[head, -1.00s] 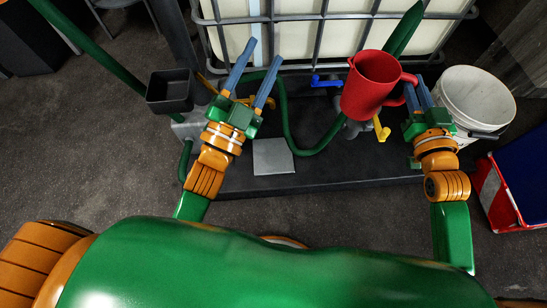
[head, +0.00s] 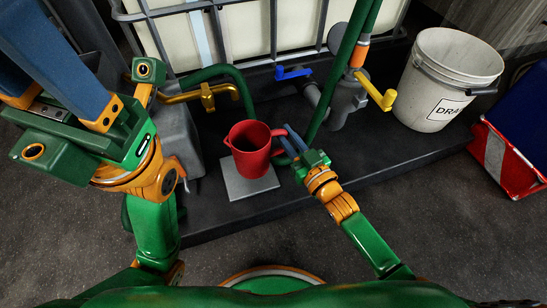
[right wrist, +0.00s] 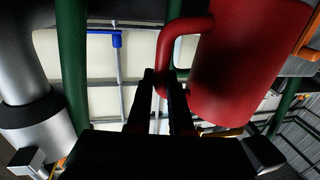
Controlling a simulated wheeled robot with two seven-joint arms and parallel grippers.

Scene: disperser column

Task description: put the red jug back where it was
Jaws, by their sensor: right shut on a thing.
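The red jug (head: 251,148) is upright at the grey square plate (head: 238,188), its mouth facing up and its handle to the right. I cannot tell whether its base touches the plate. My right gripper (head: 294,145) is shut on the jug's handle. In the right wrist view the fingers (right wrist: 160,95) close on the handle beside the red jug (right wrist: 250,65). My left gripper (head: 40,65) looms large at the upper left, its blue fingers apart and empty, their tips cut off by the frame.
A brass tap (head: 207,95) and green hose stand behind the jug. A blue-handled valve (head: 292,73) and a yellow-handled valve (head: 375,90) are further right. A white drain bucket (head: 440,85) stands at the right on the dark platform (head: 400,145).

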